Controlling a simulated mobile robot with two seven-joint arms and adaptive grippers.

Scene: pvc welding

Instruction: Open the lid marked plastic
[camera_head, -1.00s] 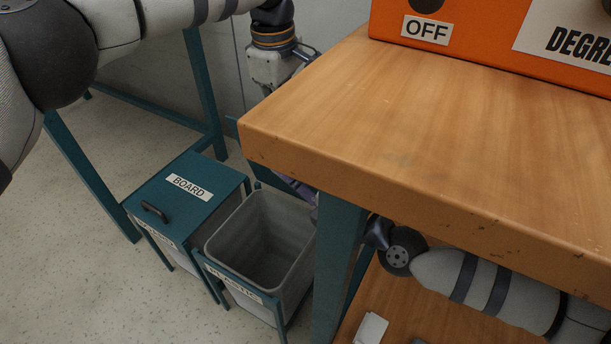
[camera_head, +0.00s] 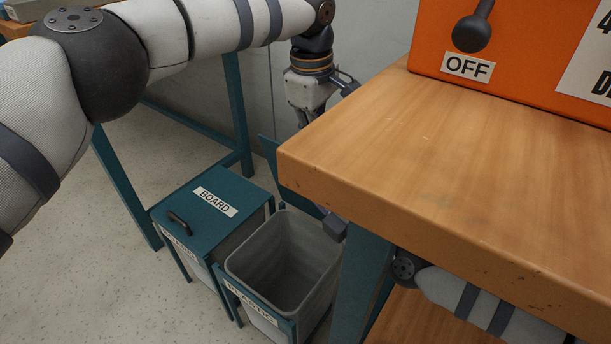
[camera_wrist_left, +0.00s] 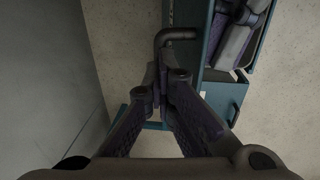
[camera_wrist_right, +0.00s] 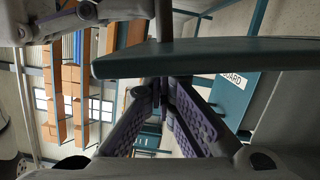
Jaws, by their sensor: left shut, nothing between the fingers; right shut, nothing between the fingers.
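The grey plastic bin (camera_head: 285,262), in a teal frame with a partly hidden PLASTIC label (camera_head: 252,308), stands open at the table's left. Its teal lid (camera_head: 292,183) is raised at the back, partly hidden by the table; a teal panel, apparently this lid, also shows in the right wrist view (camera_wrist_right: 205,60). My left gripper (camera_wrist_left: 163,105) is shut and empty, close to a dark bent handle (camera_wrist_left: 176,36); contact is unclear. My right gripper (camera_wrist_right: 163,85) is shut and empty beside the panel. Its fingers show partly near the bin's right rim in the head view (camera_head: 335,227).
The closed BOARD bin (camera_head: 205,205) with a dark handle stands just left of the open bin. The wooden table (camera_head: 430,170) overhangs on the right and carries an orange machine (camera_head: 510,50). A wall is behind; floor at left is clear.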

